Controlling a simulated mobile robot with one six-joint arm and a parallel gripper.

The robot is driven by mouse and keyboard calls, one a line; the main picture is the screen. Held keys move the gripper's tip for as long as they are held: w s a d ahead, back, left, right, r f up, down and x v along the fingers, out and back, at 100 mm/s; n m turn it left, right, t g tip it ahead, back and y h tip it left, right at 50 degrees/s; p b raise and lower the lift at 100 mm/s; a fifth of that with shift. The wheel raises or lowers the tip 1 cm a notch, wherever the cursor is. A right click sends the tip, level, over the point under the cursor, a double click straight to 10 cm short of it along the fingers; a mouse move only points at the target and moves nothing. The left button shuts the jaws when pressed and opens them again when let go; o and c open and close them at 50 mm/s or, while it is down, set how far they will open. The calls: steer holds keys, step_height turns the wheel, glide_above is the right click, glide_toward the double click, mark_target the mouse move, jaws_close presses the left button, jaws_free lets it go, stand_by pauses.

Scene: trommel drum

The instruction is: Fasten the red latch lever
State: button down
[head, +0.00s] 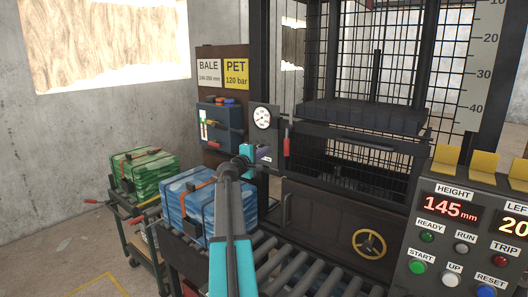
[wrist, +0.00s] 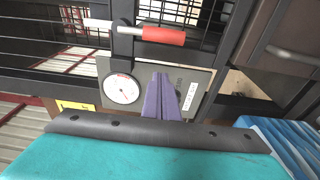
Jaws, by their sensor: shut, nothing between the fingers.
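The red latch lever (head: 286,146) hangs roughly upright on the press frame, just right of the round gauge, with its red grip at the lower end. In the wrist view, the lever's red grip (wrist: 163,36) lies across the upper middle, with a pale rod running left into a dark bracket. My gripper (head: 265,154) is left of and slightly below the lever in the head view. In the wrist view, my gripper's purple fingers (wrist: 160,80) are together and empty, pointing toward the lever with a visible gap. Whether the lever's catch is engaged cannot be told.
The gauge (head: 262,118) is close above my gripper. A blue bale (head: 187,205) sits on the rollers (head: 290,268) below. A green bale (head: 147,170) is on a cart at left. The control panel (head: 465,230) stands at right. The press door carries a yellow handwheel (head: 369,244).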

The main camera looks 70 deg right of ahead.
steer(key=shift+s+d+p, duration=0.75)
steer(key=shift+d+p, duration=0.05)
steer(key=shift+d, duration=0.25)
steer(key=shift+s+d+p, duration=0.75)
steer(key=shift+s+d, duration=0.05)
steer(key=shift+d, duration=0.2)
steer(key=shift+s+d+p, duration=0.75)
steer(key=shift+d+p, duration=0.05)
steer(key=shift+d, duration=0.25)
